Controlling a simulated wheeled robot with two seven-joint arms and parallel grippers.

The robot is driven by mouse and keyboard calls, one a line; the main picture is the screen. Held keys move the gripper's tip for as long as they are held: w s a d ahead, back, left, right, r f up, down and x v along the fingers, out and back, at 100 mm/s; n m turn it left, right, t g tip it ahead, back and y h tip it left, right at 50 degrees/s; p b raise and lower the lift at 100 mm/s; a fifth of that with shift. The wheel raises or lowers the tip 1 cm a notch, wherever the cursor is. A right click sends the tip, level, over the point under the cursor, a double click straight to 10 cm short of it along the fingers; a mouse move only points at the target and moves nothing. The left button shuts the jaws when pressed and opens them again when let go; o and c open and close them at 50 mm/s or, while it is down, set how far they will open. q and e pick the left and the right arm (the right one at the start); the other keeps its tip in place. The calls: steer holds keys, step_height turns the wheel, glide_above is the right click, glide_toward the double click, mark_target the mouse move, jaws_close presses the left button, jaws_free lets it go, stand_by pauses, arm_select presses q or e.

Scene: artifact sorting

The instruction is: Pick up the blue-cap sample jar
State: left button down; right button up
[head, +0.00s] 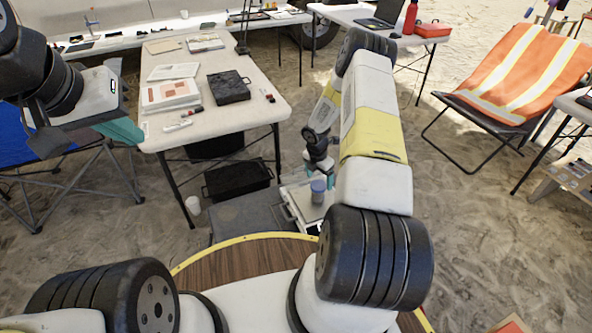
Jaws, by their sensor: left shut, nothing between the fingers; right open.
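The blue-cap sample jar (318,192) stands upright on a white tray-like surface (291,209), low down beyond my base. My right gripper (319,174) points down just above and behind the jar. Its teal fingers are apart, with nothing held between them. Whether they overlap the jar's cap in height is hard to tell. My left gripper (122,130) is shut and empty, at the left, beside the near left corner of the white table and far from the jar.
The white table (228,116) holds papers, a black case (229,87) and markers. A black crate (237,180) and a grey box (250,214) are left of the jar.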

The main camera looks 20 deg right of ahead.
mark_target(319, 190)
steer(key=f, duration=0.5)
steer(key=w+f, duration=0.1)
steer(key=f, duration=0.2)
steer(key=shift+d, duration=0.25)
steer(key=shift+c, duration=0.2)
